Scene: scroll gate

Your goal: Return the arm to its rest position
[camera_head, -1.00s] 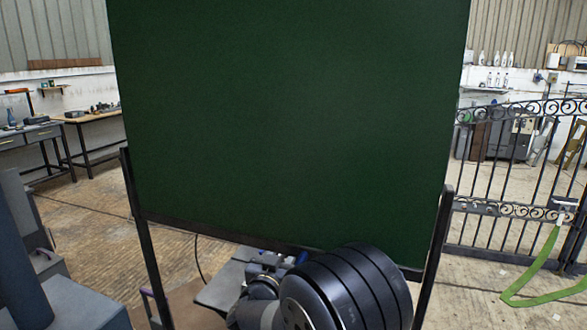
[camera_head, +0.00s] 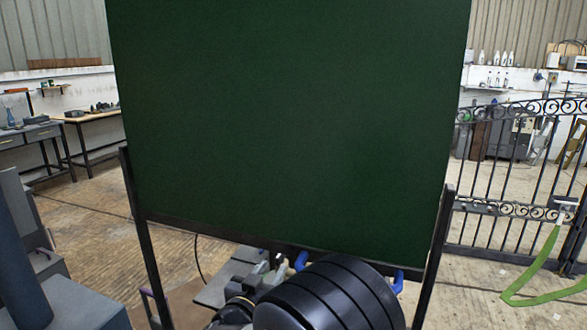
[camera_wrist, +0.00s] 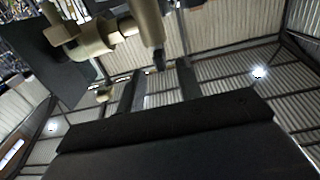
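My arm shows in the head view as dark ringed links (camera_head: 335,295) at the bottom centre, in front of the lower edge of a green board. Blue parts show on both sides of the links. My gripper cannot be made out in the head view. In the wrist view my gripper (camera_wrist: 160,78) shows as two dark fingers standing apart above a broad dark body, with nothing seen between them. The wrist camera looks up at the corrugated roof, with tan and dark parts at the upper left.
The large green board (camera_head: 290,120) on a dark frame blocks the middle of the head view. A black scroll gate (camera_head: 490,215) stands at the right, with a green strap (camera_head: 535,270) by its latch (camera_head: 563,203). Workbenches (camera_head: 95,117) line the left. Open floor shows at left.

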